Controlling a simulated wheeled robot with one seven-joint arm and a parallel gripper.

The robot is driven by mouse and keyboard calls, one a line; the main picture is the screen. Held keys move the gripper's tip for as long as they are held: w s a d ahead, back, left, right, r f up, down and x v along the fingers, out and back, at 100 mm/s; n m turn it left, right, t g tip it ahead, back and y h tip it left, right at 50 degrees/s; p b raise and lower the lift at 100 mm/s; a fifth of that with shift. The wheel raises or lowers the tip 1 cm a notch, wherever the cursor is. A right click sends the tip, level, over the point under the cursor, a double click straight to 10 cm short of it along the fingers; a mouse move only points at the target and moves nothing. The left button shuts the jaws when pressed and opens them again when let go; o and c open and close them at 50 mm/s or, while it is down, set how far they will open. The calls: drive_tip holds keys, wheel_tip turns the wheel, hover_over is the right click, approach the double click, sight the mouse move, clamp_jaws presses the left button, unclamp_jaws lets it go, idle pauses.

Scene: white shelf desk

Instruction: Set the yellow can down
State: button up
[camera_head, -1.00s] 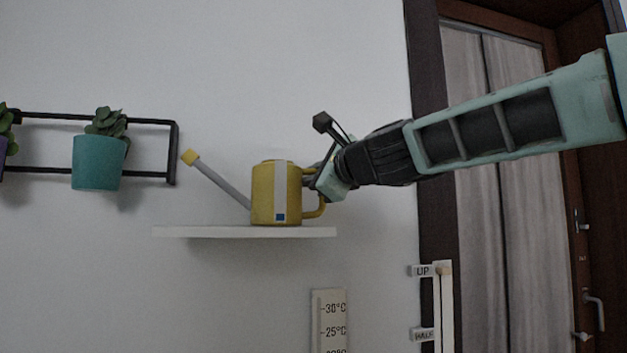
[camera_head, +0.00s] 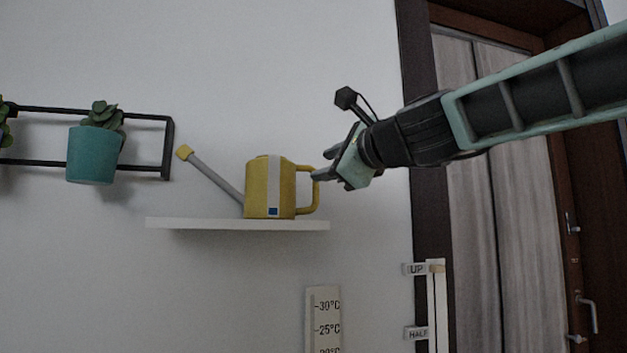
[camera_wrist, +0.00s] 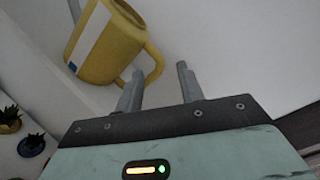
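The yellow can (camera_head: 262,188) is a watering can with a long grey spout to the left and a handle on its right. It stands upright on the white wall shelf (camera_head: 190,224). My gripper (camera_head: 320,165) is to the right of the handle, near its upper part. In the wrist view the two fingers (camera_wrist: 157,85) are spread apart with nothing between them. The can (camera_wrist: 108,42) is ahead of them there, with its handle near the left finger. I cannot tell whether that finger touches the handle.
A teal plant pot (camera_head: 92,155) sits in a black wall rack (camera_head: 168,148) to the left. A thermometer panel (camera_head: 322,320) is below the shelf. A slider marked UP and HALF (camera_head: 437,300) and a curtained brown door (camera_head: 555,200) are on the right.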

drive_tip(key=b+v, duration=0.1)
drive_tip(key=v, duration=0.4)
drive_tip(key=s+a+f+n+g+h, duration=0.1)
drive_tip(key=s+f+n+g, duration=0.25)
drive_tip(key=f, duration=0.55)
drive_tip(key=s+a+f+n+g+h, duration=0.1)
drive_tip(key=s+a+f+n+g, duration=0.3)
drive_tip(key=f, duration=0.6)
drive_tip(key=s+d+f+n+g+h, duration=0.1)
drive_tip(key=s+f+n, duration=0.1)
drive_tip(key=f+n, duration=0.5)
drive_tip(key=s+d+f+n+g+h, duration=0.3)
drive_tip(key=s+d+f+n, duration=0.2)
drive_tip(key=s+f, duration=0.4)
drive_tip(key=s+d+f+n+g+h, duration=0.3)
drive_tip(key=s+d+f+n, duration=0.2)
drive_tip(key=f, duration=1)
drive_tip(key=s+d, duration=0.3)
drive_tip(key=s, duration=0.2)
drive_tip(key=shift+f+n+h, duration=0.3)
drive_tip(key=shift+n, duration=0.05)
